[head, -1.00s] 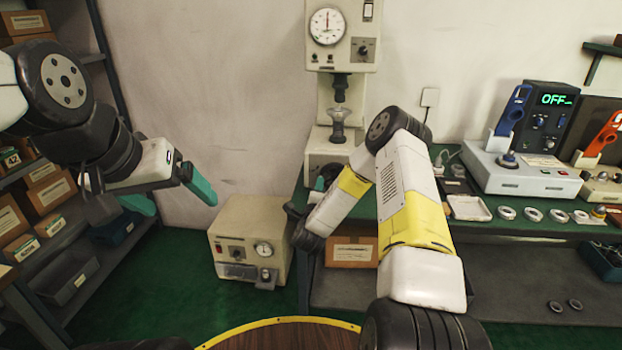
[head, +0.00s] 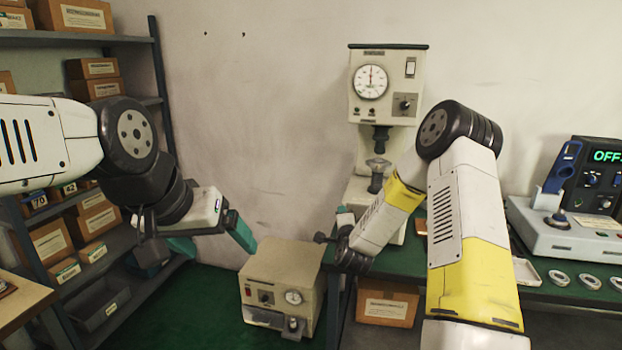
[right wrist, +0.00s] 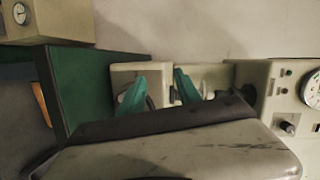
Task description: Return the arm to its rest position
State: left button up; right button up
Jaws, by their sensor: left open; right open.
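My left gripper (head: 213,243) hangs in the air at the left of the head view, its two teal fingers apart and nothing between them. It is in front of the wall, between the shelf and the grey-beige box on the floor. My right arm reaches in from the lower right with its elbow raised. Its gripper is mostly hidden behind its own wrist in the head view, by the press. In the right wrist view the right gripper (right wrist: 160,91) shows two teal fingers apart, with no held object visible. The press base lies behind them.
The press (head: 385,90) with a dial stands on the green bench (head: 400,262). A grey tester (head: 565,235) with an "OFF" display and several rings (head: 588,281) are on the right. A shelf (head: 160,90) with boxes is left. The beige box (head: 283,275) stands on the green floor.

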jog(key=s+a+r+n+g+y, duration=0.25)
jog(key=s+r+n+g, duration=0.25)
jog(key=s+r+n, duration=0.8)
jog(key=s+d+r+n+g, duration=0.1)
jog(key=s+r, duration=0.1)
jog(key=s, duration=0.7)
jog(key=s+d+r+n+g, duration=0.1)
jog(key=s+d+r+g, duration=0.1)
jog(key=s, duration=0.7)
jog(key=s+d+r+n+g, duration=0.2)
jog(key=s, duration=0.7)
